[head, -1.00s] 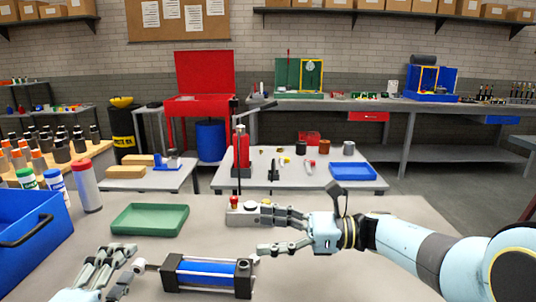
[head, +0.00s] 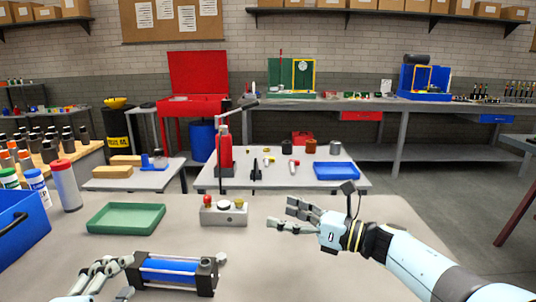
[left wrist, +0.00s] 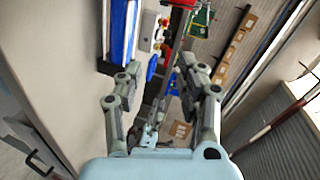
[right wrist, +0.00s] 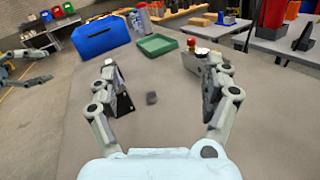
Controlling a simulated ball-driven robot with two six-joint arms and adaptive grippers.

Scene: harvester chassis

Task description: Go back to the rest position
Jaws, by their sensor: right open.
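My right gripper (head: 294,216) is open and empty above the grey table, right of the control box and clear of it. Its spread fingers also show in the right wrist view (right wrist: 160,88). My left gripper (head: 122,278) is low at the front left, by the left end of a blue cylinder with black end caps (head: 168,270). In the left wrist view its fingers (left wrist: 160,88) are apart with nothing seen gripped between them. The cylinder lies on the table; in that view its blue body (left wrist: 120,30) is beyond the left finger.
A grey control box (head: 223,215) with a red button stands mid-table. A green tray (head: 126,218) is left of it. A blue bin (head: 22,225) and red-capped bottle (head: 67,187) stand at the far left. The table's right part is clear. Further benches stand behind.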

